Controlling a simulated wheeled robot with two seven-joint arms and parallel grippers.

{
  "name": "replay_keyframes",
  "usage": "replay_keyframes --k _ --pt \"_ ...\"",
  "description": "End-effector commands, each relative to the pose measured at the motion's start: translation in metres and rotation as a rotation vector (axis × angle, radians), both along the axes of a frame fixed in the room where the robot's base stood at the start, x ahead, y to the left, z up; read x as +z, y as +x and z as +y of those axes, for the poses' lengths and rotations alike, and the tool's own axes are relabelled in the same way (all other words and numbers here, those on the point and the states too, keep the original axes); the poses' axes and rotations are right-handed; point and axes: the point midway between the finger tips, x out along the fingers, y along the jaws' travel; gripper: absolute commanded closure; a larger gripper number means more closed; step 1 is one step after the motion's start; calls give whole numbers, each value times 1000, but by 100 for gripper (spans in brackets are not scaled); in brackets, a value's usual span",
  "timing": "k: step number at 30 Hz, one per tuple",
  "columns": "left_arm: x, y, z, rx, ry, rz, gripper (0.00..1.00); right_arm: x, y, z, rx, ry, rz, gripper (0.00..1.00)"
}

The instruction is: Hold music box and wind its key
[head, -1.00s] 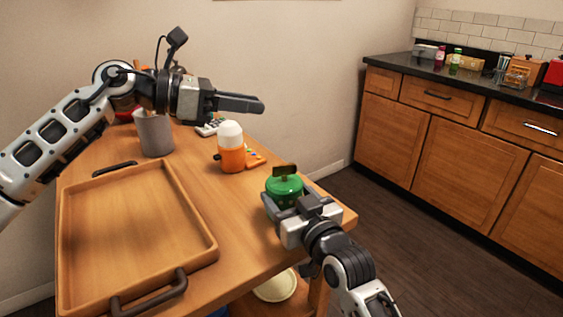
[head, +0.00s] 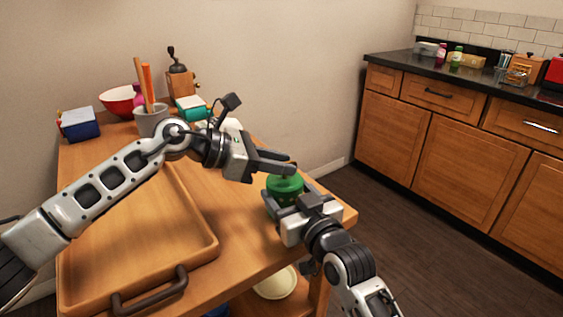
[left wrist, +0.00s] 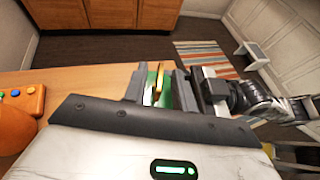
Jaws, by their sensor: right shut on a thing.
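The music box, a green round body (head: 285,187), stands near the table's right front edge in the head view. My right gripper (head: 294,201) is shut on it from the front. My left gripper (head: 285,166) is just above the music box and covers its key in the head view. In the left wrist view, the brass key (left wrist: 159,80) shows upright between the two fingers of my left gripper (left wrist: 160,88). Those fingers are apart, with gaps beside the key. Part of the green music box (left wrist: 168,90) shows below the key.
A wooden tray (head: 205,232) with dark handles lies to the left, under my left arm. A grey cup (head: 150,122), a red bowl (head: 115,99), a coffee grinder (head: 178,84) and a blue box (head: 80,124) stand at the back. An orange toy (left wrist: 20,103) lies nearby.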

Motion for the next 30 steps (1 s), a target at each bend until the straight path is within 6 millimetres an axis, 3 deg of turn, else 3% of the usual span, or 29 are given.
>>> replay_keyframes --k 11,15,30 --pt "-3 2 -7 1 0 -1 73 0 0 0 -1 0 1 60" --pt "-3 2 -7 1 0 -1 100 0 0 0 -1 0 1 60" --pt "-3 4 -6 -90 7 2 100 0 0 0 -1 -2 0 60"
